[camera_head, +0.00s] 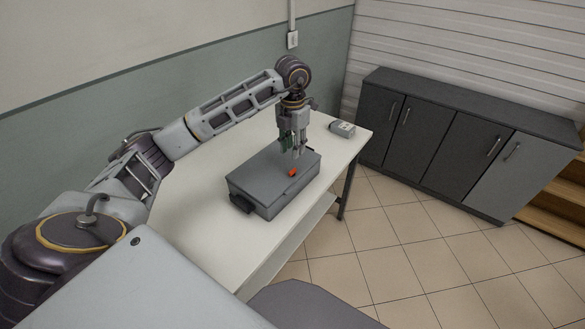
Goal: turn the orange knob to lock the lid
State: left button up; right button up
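A grey box (262,193) with its lid down stands on the white table. The small orange knob (292,172) is on the right part of the box, near the lid's edge. My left gripper (299,153) points down from above, over the lid, just behind and above the knob. The fingers look apart from the knob, but the contact is too small to be sure. How far apart the fingers are is too small to tell. My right gripper is not in view.
A small grey device (342,128) sits at the table's far right corner. The white table (185,215) is clear to the left of the box. Dark cabinets (452,140) stand along the wall at right, with tiled floor between.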

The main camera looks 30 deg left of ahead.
aim_at(293, 170)
pick_arm(q)
notch_tip(293, 170, down, 9)
jog(key=shift+r, duration=0.15)
jog(key=shift+c, duration=0.3)
grip_shut()
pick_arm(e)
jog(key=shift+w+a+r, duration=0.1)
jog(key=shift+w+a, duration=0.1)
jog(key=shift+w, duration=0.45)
